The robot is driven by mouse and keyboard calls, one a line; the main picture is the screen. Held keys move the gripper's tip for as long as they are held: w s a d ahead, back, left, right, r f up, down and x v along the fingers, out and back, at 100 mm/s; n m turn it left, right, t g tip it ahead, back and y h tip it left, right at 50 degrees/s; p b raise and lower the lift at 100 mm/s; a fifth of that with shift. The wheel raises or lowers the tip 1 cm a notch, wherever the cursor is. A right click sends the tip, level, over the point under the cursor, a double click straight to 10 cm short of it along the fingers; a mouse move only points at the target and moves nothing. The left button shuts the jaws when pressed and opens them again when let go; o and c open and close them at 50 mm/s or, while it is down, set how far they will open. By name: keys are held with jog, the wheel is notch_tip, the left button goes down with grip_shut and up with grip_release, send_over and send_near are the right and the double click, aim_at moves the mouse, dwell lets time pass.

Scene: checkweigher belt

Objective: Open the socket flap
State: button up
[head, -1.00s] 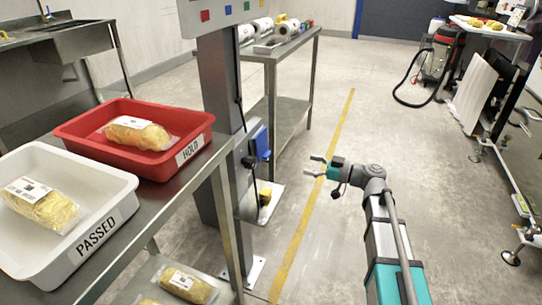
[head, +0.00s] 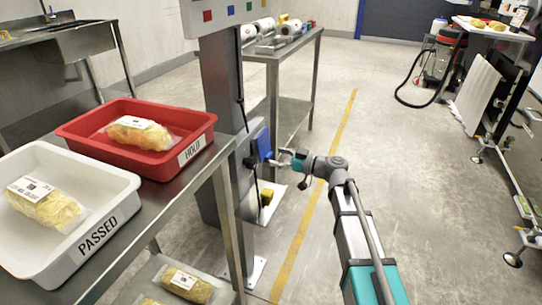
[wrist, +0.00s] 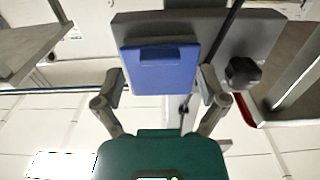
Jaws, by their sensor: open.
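The blue socket flap (head: 261,142) is on the side of the grey post, and it looks closed. In the wrist view the flap (wrist: 160,72) is a flat blue panel with a darker lip, in front of a grey plate. My gripper (head: 280,156) is at the flap, to its right in the head view. In the wrist view my gripper (wrist: 163,85) is open, with one finger on each side of the flap's edge. I cannot tell whether the fingers touch it.
A black knob-like part (wrist: 243,73) sits beside the flap, close to one finger. The post (head: 222,90) stands behind a steel table with a red HOLD tray (head: 190,152) and a white PASSED tray (head: 98,236).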

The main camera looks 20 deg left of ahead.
jog(key=shift+a, duration=1.1)
grip_shut()
